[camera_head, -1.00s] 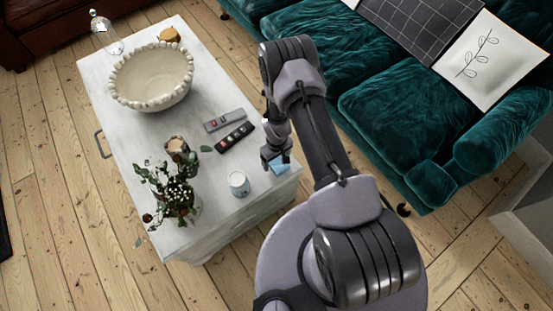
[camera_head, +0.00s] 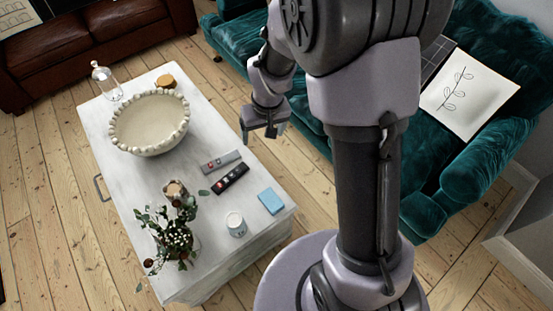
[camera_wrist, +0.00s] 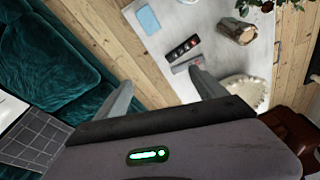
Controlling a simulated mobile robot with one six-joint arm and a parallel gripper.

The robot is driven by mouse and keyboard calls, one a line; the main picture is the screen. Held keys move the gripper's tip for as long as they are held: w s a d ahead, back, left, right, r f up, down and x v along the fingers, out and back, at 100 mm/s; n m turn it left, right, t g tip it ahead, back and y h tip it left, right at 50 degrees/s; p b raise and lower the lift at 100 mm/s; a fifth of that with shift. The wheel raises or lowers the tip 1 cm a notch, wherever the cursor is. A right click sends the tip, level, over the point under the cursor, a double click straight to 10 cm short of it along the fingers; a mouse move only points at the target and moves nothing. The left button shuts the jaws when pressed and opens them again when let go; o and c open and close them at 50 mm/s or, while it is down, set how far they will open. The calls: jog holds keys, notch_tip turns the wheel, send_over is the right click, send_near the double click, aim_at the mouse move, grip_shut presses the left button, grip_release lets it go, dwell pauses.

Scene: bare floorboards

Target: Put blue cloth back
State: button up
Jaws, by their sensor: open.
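The blue cloth (camera_head: 272,201) lies flat and folded on the white coffee table (camera_head: 125,185), near its right-hand end, beside a white candle jar (camera_head: 235,224). It also shows in the wrist view (camera_wrist: 148,19), near the top edge. My gripper (camera_head: 264,136) is raised above and behind the cloth, near the gap between table and sofa. Its fingers are spread with nothing between them, as the wrist view (camera_wrist: 160,92) also shows. The gripper is well apart from the cloth.
Two remotes (camera_head: 230,179), a large beaded bowl (camera_head: 150,122), a plant (camera_head: 172,238), a wooden candle holder and a glass cloche (camera_head: 106,82) stand on the table. A green sofa (camera_head: 300,108) is on the right, a brown one (camera_head: 60,45) behind. Floorboards around the table are clear.

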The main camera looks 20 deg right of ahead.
jog(key=s+r+m, duration=0.1)
jog(key=s+r, duration=0.3)
jog(key=r, duration=0.6)
jog(key=s+a+r+m+t, duration=0.1)
jog(key=s+r, duration=0.4)
jog(key=s, duration=0.3)
jog(key=s+a+r+m+t+y, duration=0.1)
jog(key=s+a+r+m+t, duration=0.1)
jog(key=s+r, duration=0.4)
jog(key=s, duration=0.3)
jog(key=shift+m, duration=0.3)
